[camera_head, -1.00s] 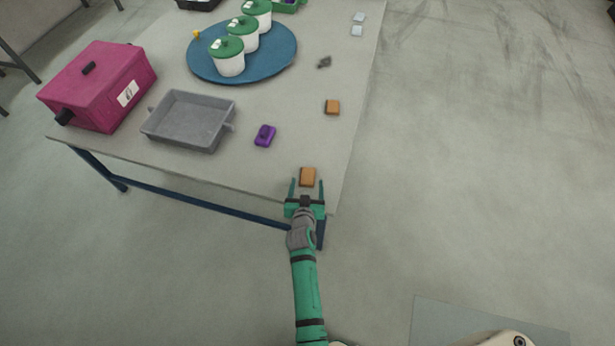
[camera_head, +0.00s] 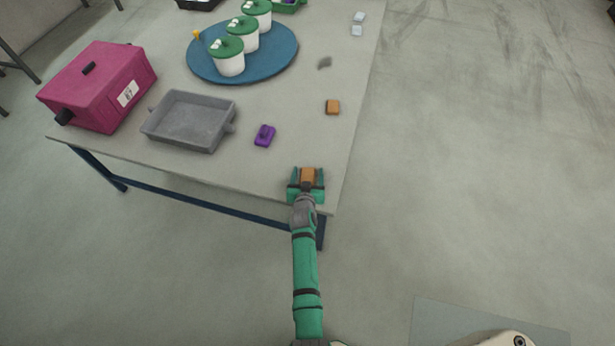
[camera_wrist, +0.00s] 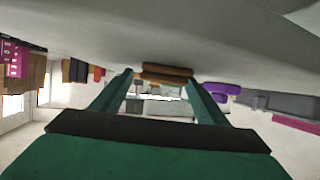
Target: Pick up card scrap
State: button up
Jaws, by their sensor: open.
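An orange-brown piece (camera_head: 308,174), which I take for the card scrap, lies on the table near its front right corner. My gripper (camera_head: 307,171) is open, with one finger on either side of it. In the wrist view, the piece (camera_wrist: 167,73) shows between and beyond the fingertips of my gripper (camera_wrist: 158,82). I cannot tell whether the fingers touch it. A similar orange piece (camera_head: 332,107) lies farther back near the right edge.
A purple object (camera_head: 264,135) lies left of my gripper. A grey tray (camera_head: 146,130), a magenta box (camera_head: 95,85) and a blue round mat (camera_head: 203,70) with green-lidded white pots (camera_head: 230,65) stand farther left and back. A small grey scrap (camera_head: 324,63) lies toward the right edge.

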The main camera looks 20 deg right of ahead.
jog(key=c, duration=1.1)
jog(key=shift+r, duration=0.2)
